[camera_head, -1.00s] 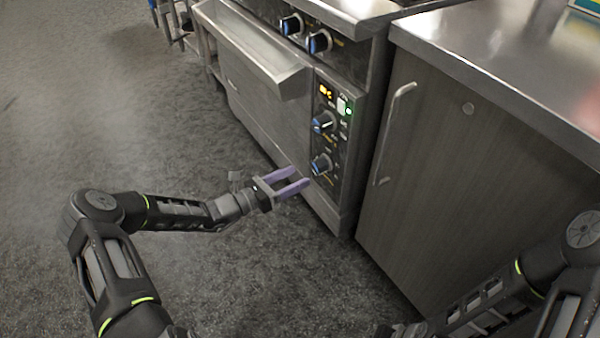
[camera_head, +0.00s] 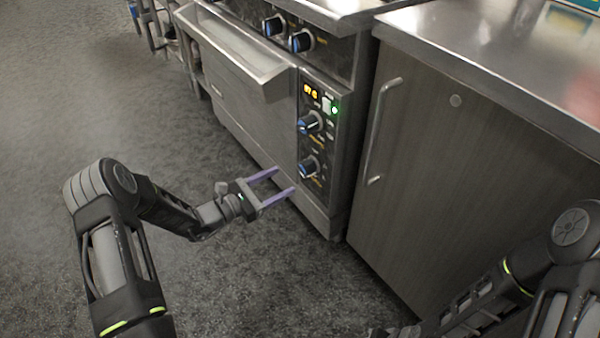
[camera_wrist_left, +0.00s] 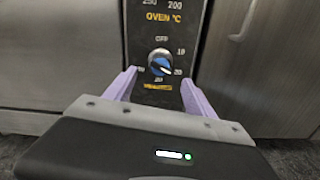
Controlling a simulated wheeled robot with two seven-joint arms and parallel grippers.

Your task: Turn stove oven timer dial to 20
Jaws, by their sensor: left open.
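The oven timer dial (camera_head: 309,167) is the lower blue-and-black knob on the stove's front panel. In the left wrist view the dial (camera_wrist_left: 161,62) has OFF above it, 10 at upper right and 20 at right. Its pale pointer mark seems to lean to the lower right, near 20. My left gripper (camera_head: 285,180) is open, its purple fingers toward the panel. In the wrist view the fingers (camera_wrist_left: 160,78) stand on either side of the dial's lower part, with nothing between them. Contact cannot be made out.
The oven door handle (camera_head: 262,75) juts out at upper left. A wooden cabinet (camera_head: 440,180) stands to the right. The floor before the stove is clear.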

